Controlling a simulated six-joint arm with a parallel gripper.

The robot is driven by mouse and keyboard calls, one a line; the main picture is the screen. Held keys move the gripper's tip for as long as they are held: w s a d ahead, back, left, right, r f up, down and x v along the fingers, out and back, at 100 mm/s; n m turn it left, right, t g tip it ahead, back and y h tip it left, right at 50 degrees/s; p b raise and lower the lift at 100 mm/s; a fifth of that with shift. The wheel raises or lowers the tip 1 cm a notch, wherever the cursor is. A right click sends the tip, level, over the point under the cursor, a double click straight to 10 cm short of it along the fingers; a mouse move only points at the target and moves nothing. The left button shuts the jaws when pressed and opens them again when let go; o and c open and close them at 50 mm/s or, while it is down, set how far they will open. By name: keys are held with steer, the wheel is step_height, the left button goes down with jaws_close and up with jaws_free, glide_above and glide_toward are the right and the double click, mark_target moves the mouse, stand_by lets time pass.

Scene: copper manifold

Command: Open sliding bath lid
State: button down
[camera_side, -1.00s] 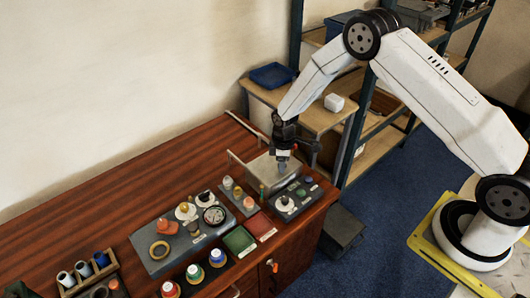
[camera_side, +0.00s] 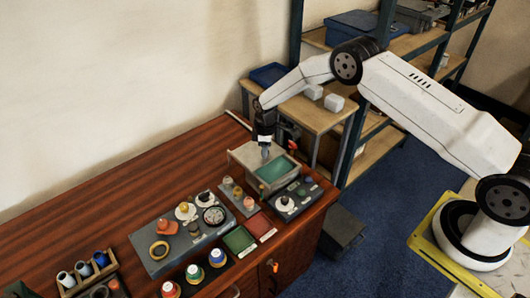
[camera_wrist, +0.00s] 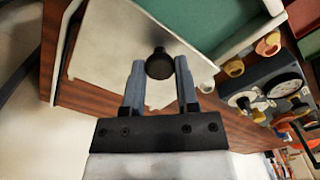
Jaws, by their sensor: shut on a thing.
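The bath (camera_side: 283,184) is a pale box near the right end of the wooden bench in the side view. Its green interior (camera_side: 274,170) shows over the right part of the opening. The pale flat lid (camera_wrist: 115,45) is shifted to the left and covers the other part; it also shows in the side view (camera_side: 247,154). My gripper (camera_side: 265,156) points down over the lid. In the wrist view, my gripper (camera_wrist: 160,68) has its two fingers shut on the lid's round black knob (camera_wrist: 159,62).
A dark panel with a white gauge (camera_wrist: 285,86) and several knobs stands close by the bath. A grey tray with small parts (camera_side: 178,243) lies to the left. Red and green mats (camera_side: 240,239) lie in front. The back left bench top is clear.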

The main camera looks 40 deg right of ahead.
steer(key=shift+w, duration=0.8)
steer(key=shift+c, duration=1.8)
jaws_free()
steer(key=shift+r, duration=0.1)
step_height(320, 180, up, 8)
steer(key=shift+f, duration=0.2)
